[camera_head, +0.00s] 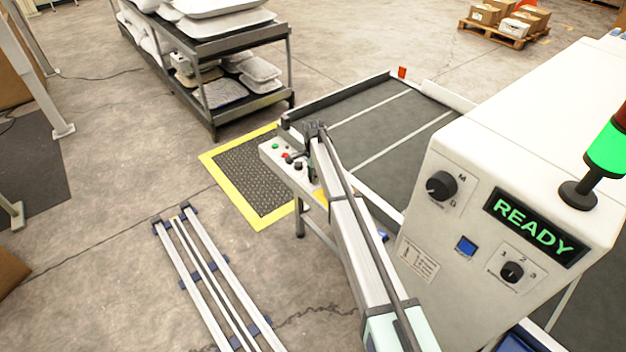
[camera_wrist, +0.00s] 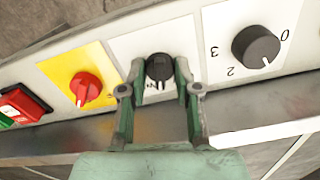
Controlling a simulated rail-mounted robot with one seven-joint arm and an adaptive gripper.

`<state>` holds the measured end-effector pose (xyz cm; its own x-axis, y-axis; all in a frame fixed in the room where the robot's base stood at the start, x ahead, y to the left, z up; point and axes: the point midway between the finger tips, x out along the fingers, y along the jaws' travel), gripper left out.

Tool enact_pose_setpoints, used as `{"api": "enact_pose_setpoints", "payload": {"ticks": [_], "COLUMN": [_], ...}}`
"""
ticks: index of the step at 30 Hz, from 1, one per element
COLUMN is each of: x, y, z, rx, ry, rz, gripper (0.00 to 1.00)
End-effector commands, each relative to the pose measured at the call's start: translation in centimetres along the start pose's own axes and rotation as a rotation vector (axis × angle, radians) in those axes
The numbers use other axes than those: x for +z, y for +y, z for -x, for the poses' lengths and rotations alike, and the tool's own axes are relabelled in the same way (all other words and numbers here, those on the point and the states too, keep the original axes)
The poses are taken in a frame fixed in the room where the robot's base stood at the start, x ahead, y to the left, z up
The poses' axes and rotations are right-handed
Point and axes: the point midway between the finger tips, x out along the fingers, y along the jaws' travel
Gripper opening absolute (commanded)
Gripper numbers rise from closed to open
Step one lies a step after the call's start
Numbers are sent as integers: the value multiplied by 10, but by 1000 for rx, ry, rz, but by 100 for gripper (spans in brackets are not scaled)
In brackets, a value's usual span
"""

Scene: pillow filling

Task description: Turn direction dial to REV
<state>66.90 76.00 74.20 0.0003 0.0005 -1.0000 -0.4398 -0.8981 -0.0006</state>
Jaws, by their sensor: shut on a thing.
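The direction dial (camera_wrist: 159,67) is a small black knob on a white label plate in the wrist view. My gripper (camera_wrist: 158,78) has one finger on each side of it and is shut on it. The dial's label is mostly covered, so its setting cannot be read.
Beside the dial are a red knob on a yellow plate (camera_wrist: 86,88), a larger numbered black knob (camera_wrist: 255,46) and a red button (camera_wrist: 24,103). The conveyor (camera_head: 385,115) lies behind. A cabinet showing READY (camera_head: 533,226) stands at right. Floor at left holds rails (camera_head: 205,280).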

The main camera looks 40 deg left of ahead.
Motion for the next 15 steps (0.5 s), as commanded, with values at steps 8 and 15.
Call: {"api": "enact_pose_setpoints", "payload": {"ticks": [8,15], "x": [0,0], "y": [1,0], "z": [-4,-3], "rx": [1,1], "ry": [0,0], "rz": [262,490], "gripper": [0,0]}}
